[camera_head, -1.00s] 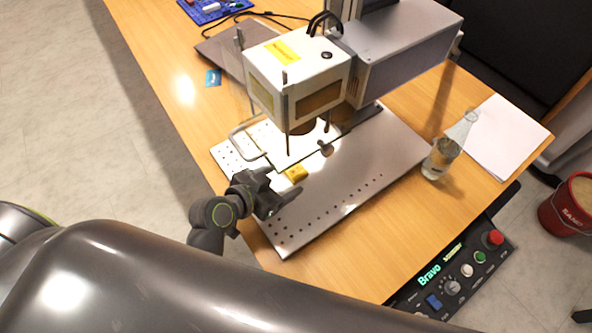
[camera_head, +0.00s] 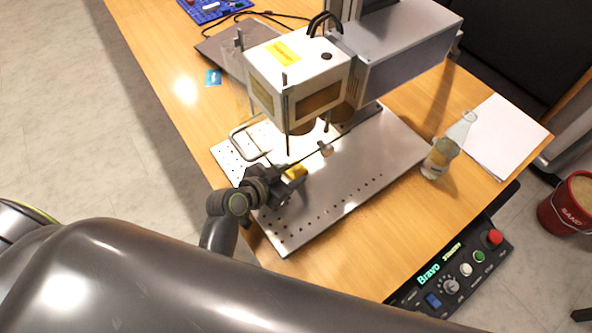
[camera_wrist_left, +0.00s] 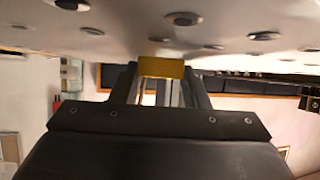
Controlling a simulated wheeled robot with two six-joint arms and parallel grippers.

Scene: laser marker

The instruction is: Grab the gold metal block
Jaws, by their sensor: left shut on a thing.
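The gold metal block (camera_head: 295,171) sits at the left part of the perforated metal plate (camera_head: 345,185) of the laser marker. My left gripper (camera_head: 290,178) is around the block, its fingers shut on the block's sides. In the left wrist view the yellow block (camera_wrist_left: 161,68) is between the fingertips of the left gripper (camera_wrist_left: 160,75), right at the plate's surface (camera_wrist_left: 220,20). I cannot tell whether the block touches the plate. My right gripper is not in view.
The laser marker's head (camera_head: 300,75) and its posts stand just behind the block. A wire handle (camera_head: 250,143) is to the left. A glass bottle (camera_head: 441,158), white paper (camera_head: 505,135) and a control panel (camera_head: 460,268) are to the right. The plate's front right is clear.

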